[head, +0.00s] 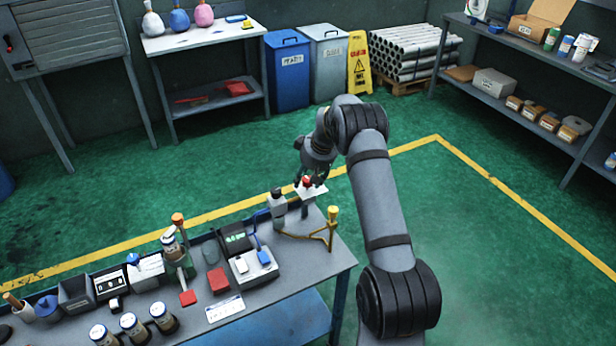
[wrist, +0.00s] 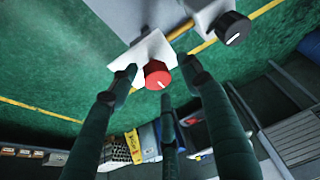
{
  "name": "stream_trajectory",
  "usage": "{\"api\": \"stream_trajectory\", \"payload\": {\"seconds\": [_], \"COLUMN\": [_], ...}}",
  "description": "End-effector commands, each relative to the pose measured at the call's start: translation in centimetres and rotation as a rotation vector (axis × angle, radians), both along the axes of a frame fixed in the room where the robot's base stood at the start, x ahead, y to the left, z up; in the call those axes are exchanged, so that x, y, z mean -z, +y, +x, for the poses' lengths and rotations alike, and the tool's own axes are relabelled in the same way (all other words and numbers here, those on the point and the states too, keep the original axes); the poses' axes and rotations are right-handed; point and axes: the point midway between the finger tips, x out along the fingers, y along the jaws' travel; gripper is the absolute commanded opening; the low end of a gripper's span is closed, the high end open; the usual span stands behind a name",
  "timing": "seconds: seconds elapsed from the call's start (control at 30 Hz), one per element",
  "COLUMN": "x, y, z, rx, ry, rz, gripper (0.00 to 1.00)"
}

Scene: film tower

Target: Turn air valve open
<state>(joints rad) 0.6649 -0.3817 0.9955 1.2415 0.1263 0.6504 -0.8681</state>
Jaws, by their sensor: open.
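A red knob (head: 307,181) with a white plate (head: 314,192) behind it stands at the far right end of the workbench. I take it to be the air valve; no readable label confirms this. In the wrist view the red knob (wrist: 157,75) carries a short white mark on its face. My gripper (head: 308,172) is at the red knob. In the wrist view its dark fingers (wrist: 161,84) are spread around the knob, with nothing held between them. Whether any finger touches the knob or plate (wrist: 148,50) cannot be told.
A black knob on a grey body (head: 277,207) stands left of the red one; it also shows in the wrist view (wrist: 233,29). Yellow pipework (head: 332,228) rises close by at the right. A grey box with a blue part (head: 254,262) sits nearer. The green floor (head: 470,240) at right is clear.

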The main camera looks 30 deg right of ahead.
Motion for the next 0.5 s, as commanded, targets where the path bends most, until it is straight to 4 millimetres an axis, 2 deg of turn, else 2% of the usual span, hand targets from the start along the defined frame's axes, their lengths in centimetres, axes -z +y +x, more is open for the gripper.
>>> {"api": "stream_trajectory", "payload": {"seconds": [0.07,0.5], "x": [-0.02,-0.09], "y": [-0.05,0.01], "z": [-0.01,0.04], "rx": [0.001,0.000], "ry": [0.000,-0.001], "rz": [0.000,0.000], "gripper": [0.48,0.23]}}
